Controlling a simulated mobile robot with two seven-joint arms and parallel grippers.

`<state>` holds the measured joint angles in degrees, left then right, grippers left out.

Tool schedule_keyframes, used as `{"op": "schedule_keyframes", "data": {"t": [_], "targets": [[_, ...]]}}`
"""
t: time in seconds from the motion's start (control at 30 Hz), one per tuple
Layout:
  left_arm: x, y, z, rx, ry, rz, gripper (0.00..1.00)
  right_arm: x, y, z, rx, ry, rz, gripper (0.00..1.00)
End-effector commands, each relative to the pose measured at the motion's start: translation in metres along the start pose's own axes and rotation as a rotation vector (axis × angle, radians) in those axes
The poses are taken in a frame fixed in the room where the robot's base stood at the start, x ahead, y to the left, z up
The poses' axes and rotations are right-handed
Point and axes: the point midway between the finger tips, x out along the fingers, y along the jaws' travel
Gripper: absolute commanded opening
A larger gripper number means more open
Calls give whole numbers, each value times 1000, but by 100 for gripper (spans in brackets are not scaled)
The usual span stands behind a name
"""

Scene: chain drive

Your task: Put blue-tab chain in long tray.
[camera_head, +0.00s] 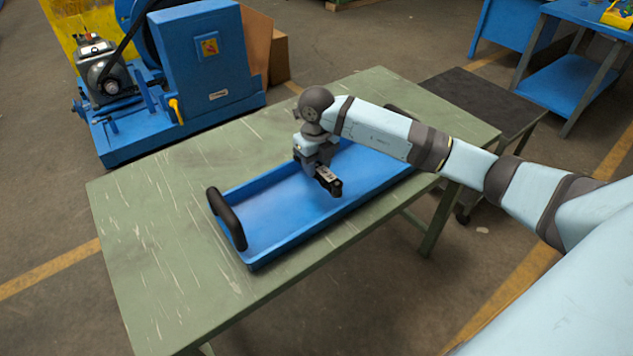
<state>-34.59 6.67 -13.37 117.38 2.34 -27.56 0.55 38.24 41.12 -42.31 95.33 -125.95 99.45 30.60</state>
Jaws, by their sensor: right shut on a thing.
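The long tray (265,215) is blue with raised walls and lies across the green table. Its dark handle shows at the near left end, and my arm partly covers its far right part. My right gripper (329,184) points down over the middle of the tray. It is shut on a small dark piece, seemingly the chain. The piece is too small and too merged with the fingers to make out, and no blue tab shows on it. I cannot tell whether it touches the tray floor. My left gripper is out of view.
The green table (140,230) is bare around the tray. A blue machine (205,65) with a motor stands behind the table at the left. A dark low table (480,100) stands at the right, and a blue workbench (570,75) is farther back.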

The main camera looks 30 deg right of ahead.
Motion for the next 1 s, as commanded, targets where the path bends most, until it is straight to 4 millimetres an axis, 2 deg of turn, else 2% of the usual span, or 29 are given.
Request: {"op": "schedule_keyframes", "data": {"t": [0.1,0.33,0.6,0.97,1.0], "targets": [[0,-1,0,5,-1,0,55,15,1,0,-1,-1,2,0],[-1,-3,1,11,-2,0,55,30,0,1,-1,-3,1,0],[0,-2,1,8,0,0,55,64,1,0,-1,-2,2,0],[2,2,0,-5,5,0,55,68,0,1,-2,-3,1,0],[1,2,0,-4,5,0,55,68,0,0,-2,-2,1,45]]}}
